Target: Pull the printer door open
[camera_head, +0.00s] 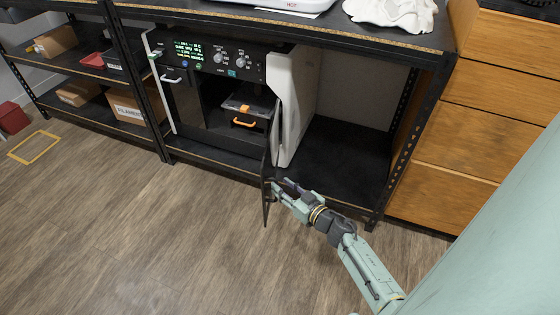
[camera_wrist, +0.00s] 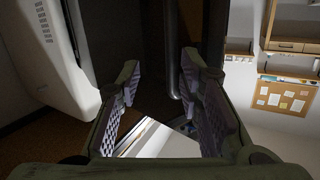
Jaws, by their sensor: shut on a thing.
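The printer (camera_head: 205,65) stands on the lower shelf of a black rack, with a lit display and knobs along its top front. Its dark door (camera_head: 267,195) shows as a thin panel, nearly edge-on, sticking out past the shelf front. The printer's interior shows behind it. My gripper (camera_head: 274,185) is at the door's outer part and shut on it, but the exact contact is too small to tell. In the wrist view, the two fingers of my gripper (camera_wrist: 160,70) stand either side of dark material with a gap showing below. The printer's white side (camera_wrist: 48,50) is at left.
An orange-handled black box (camera_head: 245,122) sits inside the printer. The black rack post (camera_head: 410,130) and wooden drawers (camera_head: 475,135) stand at right. The wood floor (camera_head: 150,230) in front is clear.

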